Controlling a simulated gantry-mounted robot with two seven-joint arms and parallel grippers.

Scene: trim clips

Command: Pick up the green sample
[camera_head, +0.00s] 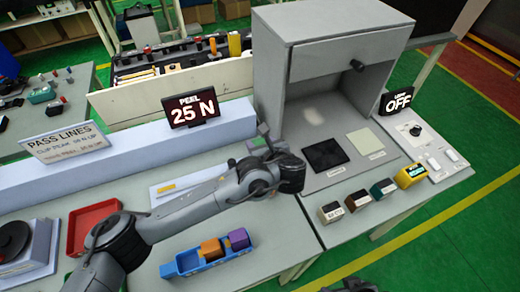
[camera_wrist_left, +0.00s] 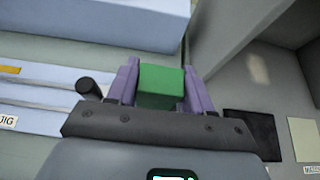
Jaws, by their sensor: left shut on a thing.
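The green sample (camera_wrist_left: 162,84) is a small green block between the two purple fingers of my left gripper (camera_wrist_left: 160,80) in the left wrist view. The fingers touch it from both sides, and the gripper is shut on it. In the head view a bit of green (camera_head: 257,142) shows at my left gripper, just left of the grey booth. My wrist hides much of that spot. I cannot tell how high the sample is above the bench.
The grey booth (camera_head: 335,55) stands close right, with a dark pad (camera_head: 325,155) and a pale pad (camera_head: 366,143) on its floor. Several small blocks line its front. A blue rack (camera_head: 190,265) holds orange and purple blocks. A red tray (camera_head: 78,222) is left.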

